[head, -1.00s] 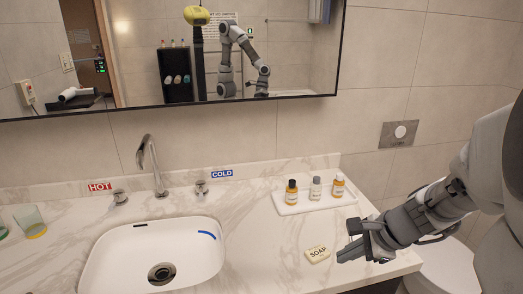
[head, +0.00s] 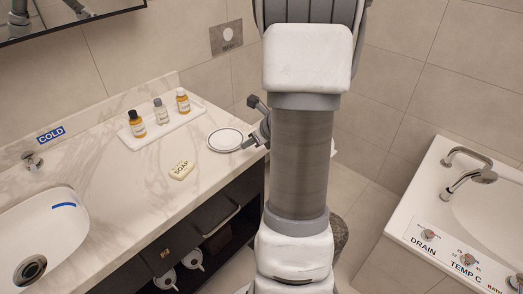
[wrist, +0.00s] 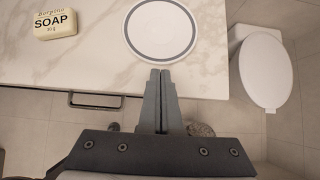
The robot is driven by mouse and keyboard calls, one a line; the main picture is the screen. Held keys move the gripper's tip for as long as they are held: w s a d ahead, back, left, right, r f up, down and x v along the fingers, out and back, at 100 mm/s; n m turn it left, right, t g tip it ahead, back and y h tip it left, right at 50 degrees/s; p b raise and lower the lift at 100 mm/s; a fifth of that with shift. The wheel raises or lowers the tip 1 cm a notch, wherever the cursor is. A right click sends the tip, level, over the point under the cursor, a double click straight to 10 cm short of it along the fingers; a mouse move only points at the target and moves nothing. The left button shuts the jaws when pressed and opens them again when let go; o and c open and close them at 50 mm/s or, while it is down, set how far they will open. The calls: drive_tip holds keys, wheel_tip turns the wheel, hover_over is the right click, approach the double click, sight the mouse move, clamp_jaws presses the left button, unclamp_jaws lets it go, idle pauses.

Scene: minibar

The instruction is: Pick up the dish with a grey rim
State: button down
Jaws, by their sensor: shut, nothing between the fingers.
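The dish with a grey rim (head: 225,140) is a round white dish lying flat near the right end of the marble counter. In the wrist view the dish (wrist: 161,28) is just ahead of the fingertips, with a dark grey ring along its edge. My gripper (wrist: 160,72) is shut and empty, its two fingers pressed together near the counter's front edge, close to the dish's near rim. I cannot tell whether they touch. In the head view my gripper (head: 250,143) is beside the dish's right side, and my arm hides part of it.
A soap bar (head: 181,170) lies left of the dish. A white tray (head: 150,140) with three small bottles stands behind it. The sink (head: 40,240) is at left, a toilet lid (wrist: 265,70) right of the counter, and a bathtub (head: 430,205) at far right.

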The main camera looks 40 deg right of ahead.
sight(236, 145)
drive_tip(key=w, duration=0.3)
drive_tip(key=shift+w+a, duration=0.2)
drive_tip(key=shift+s+f+b, duration=0.1)
drive_tip(key=shift+f+b, duration=0.5)
drive_tip(key=shift+f, duration=0.2)
drive_tip(key=s+b, duration=0.1)
drive_tip(key=s, duration=0.7)
drive_tip(key=shift+s+d, duration=0.3)
drive_tip(key=shift+d, duration=0.1)
drive_tip(key=shift+r+p, duration=0.55)
drive_tip(key=shift+r, duration=0.2)
